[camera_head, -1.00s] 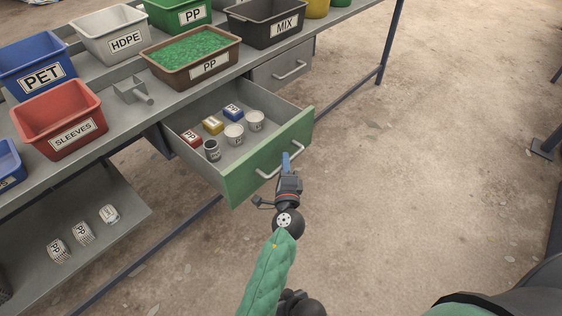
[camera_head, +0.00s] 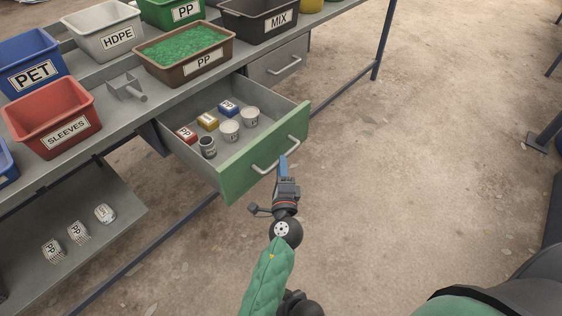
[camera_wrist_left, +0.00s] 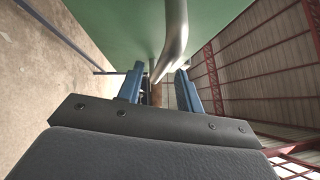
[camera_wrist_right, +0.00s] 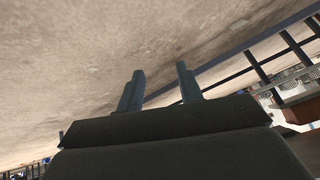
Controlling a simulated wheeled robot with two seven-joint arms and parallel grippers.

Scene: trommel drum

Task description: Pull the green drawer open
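The green drawer (camera_head: 265,158) stands pulled out from under the workbench, its tray showing. Its pale bar handle (camera_head: 274,162) is on the green front and also shows large in the left wrist view (camera_wrist_left: 175,40). Contact with the handle cannot be told. My right gripper (camera_wrist_right: 160,85) is open and empty over bare ground, seen only in its wrist view.
The drawer holds small coloured boxes (camera_head: 207,121) and cups (camera_head: 229,131). Labelled bins, such as the brown PP bin (camera_head: 185,68) and red SLEEVES bin (camera_head: 60,130), stand on the bench. A closed grey drawer (camera_head: 277,68) is farther back. The floor right of the drawer is clear.

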